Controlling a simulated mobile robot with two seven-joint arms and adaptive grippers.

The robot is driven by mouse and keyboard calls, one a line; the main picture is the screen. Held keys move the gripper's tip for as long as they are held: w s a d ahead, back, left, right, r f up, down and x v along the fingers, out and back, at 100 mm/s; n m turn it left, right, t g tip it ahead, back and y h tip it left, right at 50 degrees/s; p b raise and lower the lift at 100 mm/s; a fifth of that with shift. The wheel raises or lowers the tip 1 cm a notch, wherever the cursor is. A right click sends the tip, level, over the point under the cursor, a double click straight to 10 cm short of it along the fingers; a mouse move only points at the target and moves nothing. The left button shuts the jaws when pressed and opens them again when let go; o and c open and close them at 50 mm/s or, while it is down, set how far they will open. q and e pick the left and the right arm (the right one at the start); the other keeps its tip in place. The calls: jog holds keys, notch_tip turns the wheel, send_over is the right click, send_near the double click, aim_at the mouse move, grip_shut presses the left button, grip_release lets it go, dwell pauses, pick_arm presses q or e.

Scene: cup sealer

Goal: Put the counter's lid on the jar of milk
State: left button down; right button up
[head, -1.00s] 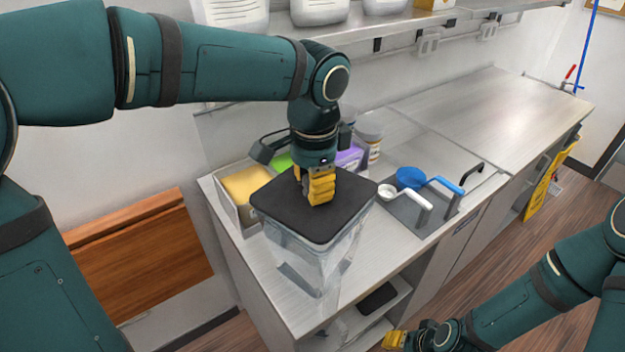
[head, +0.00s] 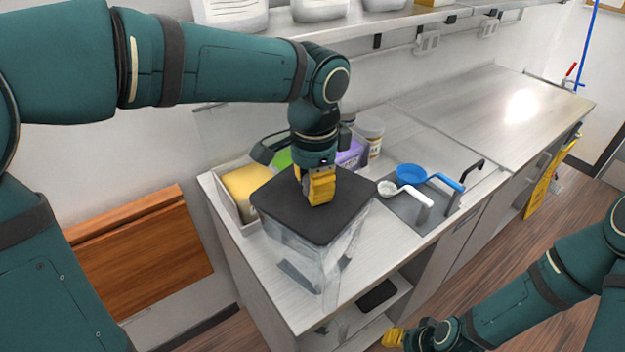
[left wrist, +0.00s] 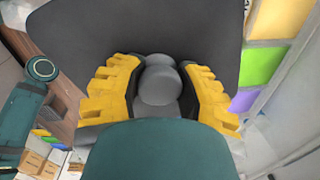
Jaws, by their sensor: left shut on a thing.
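The black square lid (head: 290,215) lies over the mouth of a clear square jar (head: 318,270) at the front left of the counter; whether it is fully seated cannot be told. The jar looks transparent, with no milk clearly visible. My left gripper (head: 320,188) is above the lid, with its yellow fingers shut on the knob. In the left wrist view the fingers flank the grey knob (left wrist: 160,82) of the dark lid (left wrist: 140,30). My right gripper (head: 393,339) is low at the bottom of the head view, away from the counter; its fingers are too small to judge.
A bin with a yellow item (head: 245,185) stands left of the jar. A white-capped container (head: 370,130) stands behind. A blue scoop (head: 411,174) and a white scoop (head: 388,188) lie at the right on a dark plate (head: 405,208). The far counter (head: 490,105) is clear.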

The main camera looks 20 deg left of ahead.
pick_arm(q)
jog(key=shift+f, duration=0.1)
grip_release()
dwell(0.4)
jog(key=shift+r+p, duration=3.1)
jog(key=shift+r, duration=0.45)
